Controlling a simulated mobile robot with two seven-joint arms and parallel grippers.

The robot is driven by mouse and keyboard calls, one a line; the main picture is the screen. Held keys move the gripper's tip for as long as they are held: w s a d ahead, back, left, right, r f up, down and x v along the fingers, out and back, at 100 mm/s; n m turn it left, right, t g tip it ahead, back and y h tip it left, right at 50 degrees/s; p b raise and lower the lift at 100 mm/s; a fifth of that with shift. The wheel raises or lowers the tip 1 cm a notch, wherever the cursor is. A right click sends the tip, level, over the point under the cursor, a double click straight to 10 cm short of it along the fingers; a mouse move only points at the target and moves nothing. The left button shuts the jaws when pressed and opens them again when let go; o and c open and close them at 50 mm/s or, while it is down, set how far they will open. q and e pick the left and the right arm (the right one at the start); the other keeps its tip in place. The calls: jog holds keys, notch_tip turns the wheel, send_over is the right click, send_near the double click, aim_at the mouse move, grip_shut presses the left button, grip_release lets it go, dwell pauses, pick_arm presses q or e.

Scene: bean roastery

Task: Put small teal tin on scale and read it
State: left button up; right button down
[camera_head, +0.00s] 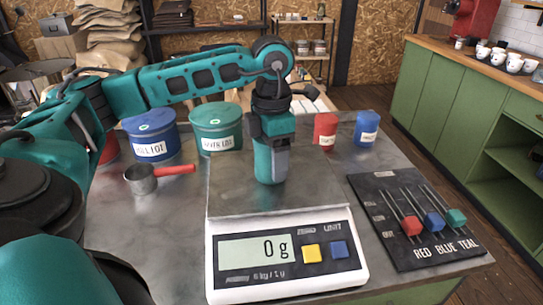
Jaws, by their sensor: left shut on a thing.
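My left gripper (275,152) reaches in from the left, points down and is shut on the small teal tin (263,166). A grey finger covers part of the tin, and its label is not visible. The tin is upright over the grey pan of the scale (222,198), towards the pan's middle. I cannot tell a gap between tin and pan. The scale's display (256,251) reads 0 g. My right gripper is not in view.
Behind the scale stand a large blue tin (150,130), a large teal tin (216,142), a small red tin (325,130) and a small blue tin (367,128). A red-handled scoop (142,180) lies left. A black slider board (400,250) lies right.

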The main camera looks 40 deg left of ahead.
pick_arm(q)
jog(key=o, duration=0.7)
jog(key=shift+f, duration=0.15)
jog(key=o, duration=0.5)
jog(key=shift+r, duration=0.3)
notch_tip(320, 180, up, 11)
jog(key=shift+p, duration=0.8)
jog(key=shift+r, duration=0.5)
